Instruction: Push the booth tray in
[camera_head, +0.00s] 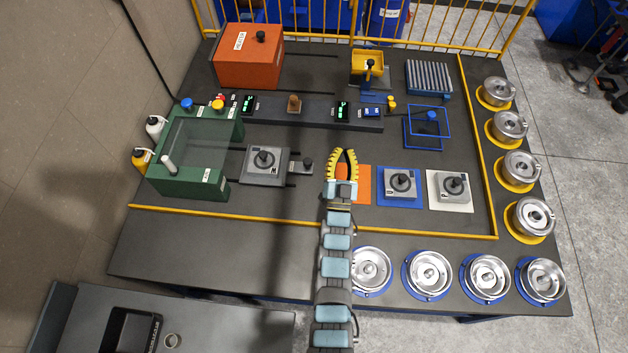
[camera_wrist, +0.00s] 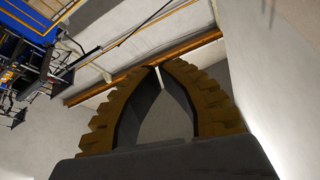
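The green booth (camera_head: 195,155) with a clear top stands at the left of the table. The booth tray (camera_head: 282,152) is out to its right on dark rails, apart from the booth. It carries a grey square block with a black knob (camera_head: 264,158). A small plate with a dark upright handle (camera_head: 307,164) is at the tray's right end. My gripper (camera_head: 343,152) is to the right of this handle, apart from it in the picture. Its yellow fingers also show in the wrist view (camera_wrist: 160,67), curving together at the tips with nothing held. The tray is not in the wrist view.
An orange plate (camera_head: 360,184) lies partly behind my gripper. Blocks on a blue plate (camera_head: 399,201) and a white plate (camera_head: 463,204) stand to the right. A control strip (camera_head: 270,108) runs behind the tray. A yellow border (camera_head: 300,226) runs along the front.

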